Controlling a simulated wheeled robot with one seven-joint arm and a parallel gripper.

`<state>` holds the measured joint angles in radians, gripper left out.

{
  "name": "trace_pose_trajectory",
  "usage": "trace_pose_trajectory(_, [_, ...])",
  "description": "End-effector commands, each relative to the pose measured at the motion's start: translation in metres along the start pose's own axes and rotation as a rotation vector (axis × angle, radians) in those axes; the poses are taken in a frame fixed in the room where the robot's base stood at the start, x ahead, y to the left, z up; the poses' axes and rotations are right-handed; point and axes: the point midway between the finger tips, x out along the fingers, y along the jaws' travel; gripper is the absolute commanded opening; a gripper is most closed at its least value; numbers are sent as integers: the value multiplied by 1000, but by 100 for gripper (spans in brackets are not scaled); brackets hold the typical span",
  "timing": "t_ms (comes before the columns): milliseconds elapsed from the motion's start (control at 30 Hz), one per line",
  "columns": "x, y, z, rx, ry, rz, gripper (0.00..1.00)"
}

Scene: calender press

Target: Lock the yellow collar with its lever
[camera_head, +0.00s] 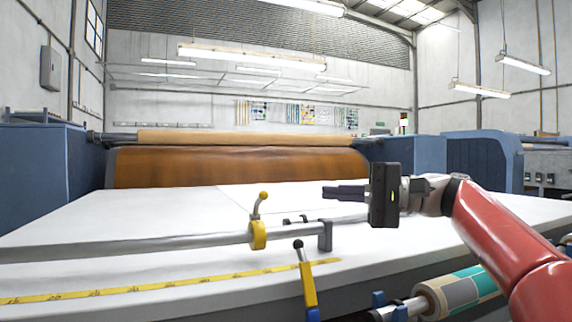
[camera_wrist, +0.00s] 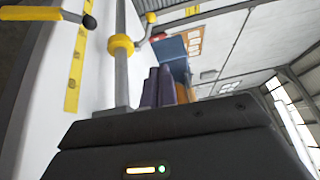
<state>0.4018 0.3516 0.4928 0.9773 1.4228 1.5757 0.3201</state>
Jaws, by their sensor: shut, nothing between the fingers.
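The yellow collar (camera_head: 258,236) sits around a grey metal bar (camera_head: 170,244) above the white table. Its lever (camera_head: 257,206) rises from the collar, leans slightly right and ends in a yellow knob. The collar also shows in the wrist view (camera_wrist: 120,46), with its lever up and right of it. My gripper (camera_head: 328,192) is shut and empty, its fingers pointing left, to the right of the lever and about level with the knob in the head view. The fingers (camera_wrist: 157,82) also show in the wrist view, apart from collar and lever.
A grey bracket (camera_head: 325,236) supports the bar right of the collar. A yellow handle with a black knob (camera_head: 307,284) stands at the table's front edge. A yellow measuring tape (camera_head: 150,284) lies along the white table (camera_head: 120,222). A patterned roll (camera_head: 458,290) is at the front right.

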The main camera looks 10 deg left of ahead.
Motion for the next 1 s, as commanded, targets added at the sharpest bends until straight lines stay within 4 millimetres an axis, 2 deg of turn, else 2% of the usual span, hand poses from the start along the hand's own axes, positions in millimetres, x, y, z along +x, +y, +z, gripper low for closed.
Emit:
trace_pose_trajectory(33, [-7, -7, -6, -37, 5, -11, 0])
trace_pose_trajectory(133, [-15, -4, -13, -102, 12, -25, 0])
trace_pose_trajectory(267, [-11, 0, -14, -127, 12, -31, 0])
trace_pose_trajectory(467, [22, -1, -14, -128, 9, -29, 0])
trace_pose_trajectory(767, [86, -4, -14, -126, 9, -29, 0])
trace_pose_trajectory(1000, [91, 2, 16, -126, 15, -27, 0])
